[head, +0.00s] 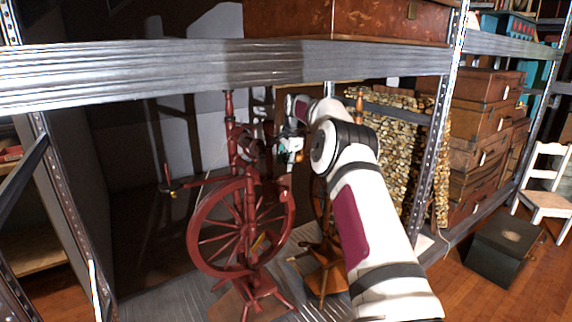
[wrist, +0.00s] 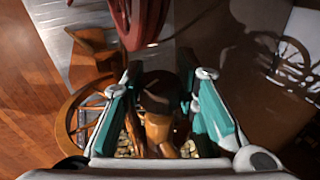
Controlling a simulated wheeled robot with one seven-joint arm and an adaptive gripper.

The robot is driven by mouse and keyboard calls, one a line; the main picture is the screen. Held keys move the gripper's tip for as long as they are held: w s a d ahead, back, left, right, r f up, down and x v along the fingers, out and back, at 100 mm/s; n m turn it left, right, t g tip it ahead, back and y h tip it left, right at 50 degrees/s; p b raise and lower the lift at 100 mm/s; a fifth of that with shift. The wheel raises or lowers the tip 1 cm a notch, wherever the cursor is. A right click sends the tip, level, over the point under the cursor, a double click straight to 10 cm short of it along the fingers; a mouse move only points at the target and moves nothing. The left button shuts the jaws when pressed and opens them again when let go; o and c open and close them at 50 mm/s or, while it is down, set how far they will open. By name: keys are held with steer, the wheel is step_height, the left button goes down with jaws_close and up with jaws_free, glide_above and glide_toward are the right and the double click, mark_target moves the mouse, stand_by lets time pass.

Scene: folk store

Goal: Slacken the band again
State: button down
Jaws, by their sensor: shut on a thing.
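A dark red spinning wheel (head: 238,228) stands on the lower shelf, its large wheel facing me. A second, orange-brown spinning wheel (head: 322,268) stands to its right, partly hidden behind my arm. My gripper (head: 290,150) is at the upper part of these wheels. In the wrist view my gripper (wrist: 162,112) is shut on a brown turned wooden part (wrist: 160,128), dark at its top. The orange-brown wheel's rim (wrist: 68,125) shows at lower left there, and the red wheel (wrist: 140,22) at the top. I cannot make out the band in either view.
A grey metal shelf beam (head: 190,75) runs above the arm, with a reddish-brown chest (head: 350,18) on it. A stack of cut wood (head: 400,150) stands behind and to the right. Stacked brown cases (head: 480,130), a dark box (head: 505,245) and a white chair (head: 548,190) are further right.

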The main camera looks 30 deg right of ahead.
steer(key=shift+f, duration=0.1)
stand_by(0.4)
steer(key=c, duration=1.2)
jaws_free()
steer(key=shift+s+r+t+p, duration=0.1)
steer(key=shift+r+t+p, duration=0.1)
steer(key=shift+t+p, duration=0.4)
steer(key=t+p, duration=0.2)
steer(key=p, duration=0.1)
steer(key=shift+t, duration=0.4)
steer(key=shift+f+t, duration=0.15)
steer(key=shift+t, duration=1.05)
steer(key=shift+w+f+t+b, duration=0.2)
steer(key=shift+t+b, duration=0.3)
steer(key=shift+b, duration=0.6)
steer(key=t+b, duration=0.1)
steer(key=b, duration=0.2)
steer(key=shift+r+h, duration=0.1)
steer(key=shift+h, duration=0.2)
steer(key=shift+t+b, duration=0.3)
steer(key=shift+b, duration=0.15)
